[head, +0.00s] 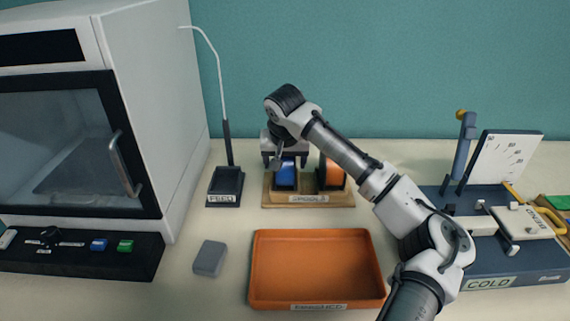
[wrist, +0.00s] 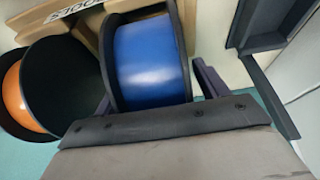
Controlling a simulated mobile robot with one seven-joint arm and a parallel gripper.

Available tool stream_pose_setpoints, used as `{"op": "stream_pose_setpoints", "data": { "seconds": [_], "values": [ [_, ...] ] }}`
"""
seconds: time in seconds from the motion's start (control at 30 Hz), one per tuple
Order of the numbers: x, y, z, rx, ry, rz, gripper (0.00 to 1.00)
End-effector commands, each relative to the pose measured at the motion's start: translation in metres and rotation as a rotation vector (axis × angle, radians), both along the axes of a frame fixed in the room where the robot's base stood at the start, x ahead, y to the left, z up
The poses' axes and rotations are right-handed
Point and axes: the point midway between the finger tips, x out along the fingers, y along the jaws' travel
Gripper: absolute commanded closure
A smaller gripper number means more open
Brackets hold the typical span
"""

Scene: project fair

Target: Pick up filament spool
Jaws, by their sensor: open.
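A blue filament spool (head: 286,173) with black flanges stands in a wooden holder (head: 308,198) labelled SPOOLS. An orange spool (head: 331,174) stands to its right in the same holder. My gripper (head: 285,160) is open above the blue spool, pointing down at it. In the wrist view the blue spool (wrist: 150,62) lies between my gripper's two dark fingers (wrist: 158,85), one near each flange. I cannot tell whether the fingers touch it. The orange spool (wrist: 22,100) shows at the left of the wrist view, partly cut off.
An orange tray (head: 320,302) stands in front of the holder. A grey block (head: 209,258) lies left of it. A black tray with a thin pole (head: 226,187) stands left of the holder. A white printer-like machine (head: 150,100) fills the left; a blue device (head: 500,270) is at right.

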Motion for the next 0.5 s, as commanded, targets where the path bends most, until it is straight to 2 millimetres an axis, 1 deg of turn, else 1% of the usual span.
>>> {"op": "stream_pose_setpoints", "data": {
  "seconds": [0.17, 0.5],
  "values": [
    [0.0002, -0.0001, -0.0001, 0.0, -0.001, -0.001, 0.27],
    [0.0001, -0.0001, 0.0003, 0.0, -0.001, 0.0, 0.72]
  ]
}}
